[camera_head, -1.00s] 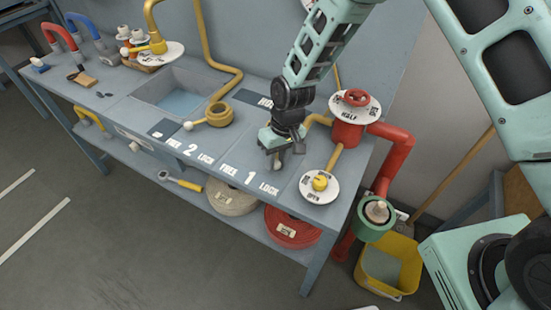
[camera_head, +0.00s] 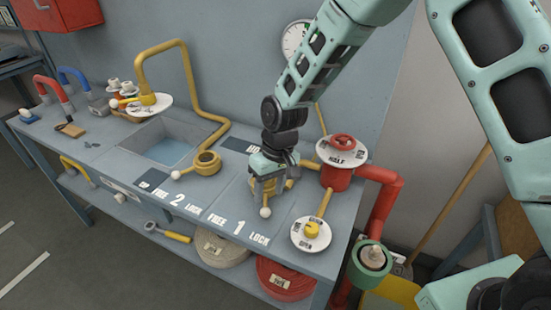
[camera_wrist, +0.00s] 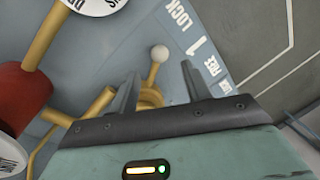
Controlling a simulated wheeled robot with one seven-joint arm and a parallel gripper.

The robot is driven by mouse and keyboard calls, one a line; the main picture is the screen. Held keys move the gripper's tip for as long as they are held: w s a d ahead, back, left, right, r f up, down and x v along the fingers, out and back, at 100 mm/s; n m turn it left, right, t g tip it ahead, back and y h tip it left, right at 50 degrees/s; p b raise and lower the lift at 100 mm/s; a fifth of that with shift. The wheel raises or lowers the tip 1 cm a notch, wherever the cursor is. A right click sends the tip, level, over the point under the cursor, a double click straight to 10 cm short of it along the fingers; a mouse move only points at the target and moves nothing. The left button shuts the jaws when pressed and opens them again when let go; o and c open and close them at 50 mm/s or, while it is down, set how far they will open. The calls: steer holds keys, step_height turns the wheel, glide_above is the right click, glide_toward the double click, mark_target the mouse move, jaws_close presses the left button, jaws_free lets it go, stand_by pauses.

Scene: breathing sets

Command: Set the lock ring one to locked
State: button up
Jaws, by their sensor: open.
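Lock ring one is a yellow ring (camera_wrist: 150,97) on the bench, mostly hidden by my gripper in the head view. Its short handle ends in a white ball (camera_head: 265,212), which also shows in the wrist view (camera_wrist: 160,53). The handle points towards the front labels FREE, 1 and LOCK (camera_head: 260,240); I cannot tell its exact setting. My gripper (camera_head: 267,190) points down over the ring with its fingers apart. In the wrist view the ring and handle lie between the two fingers (camera_wrist: 157,86); contact cannot be told.
Lock ring two (camera_head: 207,163) stands to the left, beside the sink (camera_head: 168,148). A yellow knob on a white dial (camera_head: 311,231) sits close on the right. Behind it are a red valve (camera_head: 341,150) and red pipe (camera_head: 381,200). The bench front around the labels is clear.

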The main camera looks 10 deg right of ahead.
step_height(320, 180, up, 11)
steer(key=d+b, duration=0.1)
steer(key=d, duration=0.1)
steer(key=shift+w, duration=0.45)
steer(key=s+d+r+n, duration=0.1)
steer(key=s+r, duration=0.1)
steer(key=s, duration=1.1)
steer(key=s+d+r+n+h, duration=0.1)
steer(key=s+d+r+n, duration=0.1)
steer(key=s, duration=1)
steer(key=shift+s+r+t, duration=0.15)
steer(key=shift+s+t, duration=0.25)
steer(key=shift+a, duration=0.15)
